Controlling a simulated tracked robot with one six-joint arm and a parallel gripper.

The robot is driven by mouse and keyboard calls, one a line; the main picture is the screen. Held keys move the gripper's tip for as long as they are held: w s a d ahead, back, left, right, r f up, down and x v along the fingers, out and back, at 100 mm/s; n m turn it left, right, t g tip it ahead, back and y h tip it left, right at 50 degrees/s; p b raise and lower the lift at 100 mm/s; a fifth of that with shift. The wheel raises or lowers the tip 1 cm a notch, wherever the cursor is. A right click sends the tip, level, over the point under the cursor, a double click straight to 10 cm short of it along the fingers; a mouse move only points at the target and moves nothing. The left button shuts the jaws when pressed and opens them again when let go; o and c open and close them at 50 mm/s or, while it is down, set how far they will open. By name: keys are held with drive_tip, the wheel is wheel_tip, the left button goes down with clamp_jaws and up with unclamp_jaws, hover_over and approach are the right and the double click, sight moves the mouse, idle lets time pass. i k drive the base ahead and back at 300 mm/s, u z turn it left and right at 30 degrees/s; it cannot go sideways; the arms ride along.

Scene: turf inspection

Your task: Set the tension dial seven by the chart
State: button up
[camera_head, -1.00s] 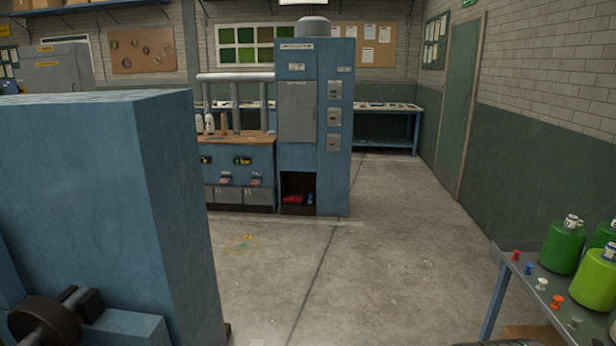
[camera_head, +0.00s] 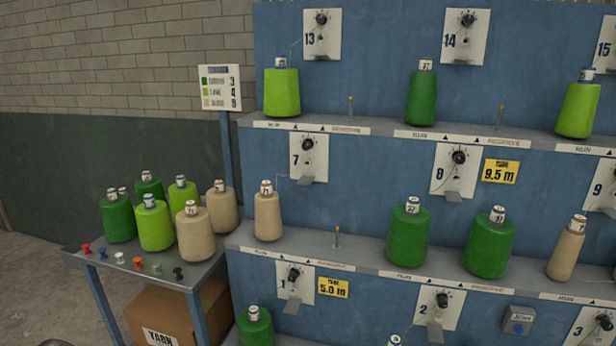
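The tension dial seven (camera_head: 308,144) is a small black knob on a white plate marked 7, on the blue creel frame. I cannot read its setting at this size. A beige yarn cone (camera_head: 267,215) stands on the shelf below and left of it. A thread seems to run from the cone's top to the plate. The chart (camera_head: 219,87) is a white card on a blue post left of the frame. It has rows of dark green, light green and beige swatches with numbers at right, which look like 3, 4 and an unclear last digit. My gripper is not in view.
A side table (camera_head: 150,262) at left holds several green and beige cones and coloured pins. A carton (camera_head: 178,312) sits under it. Other numbered dials, such as dial eight (camera_head: 459,157), and several cones fill the frame. Open floor shows at far left.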

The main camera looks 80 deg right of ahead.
sight(307, 145)
drive_tip(key=z, duration=1.85)
drive_tip(key=k, duration=0.1)
drive_tip(key=z, duration=0.75)
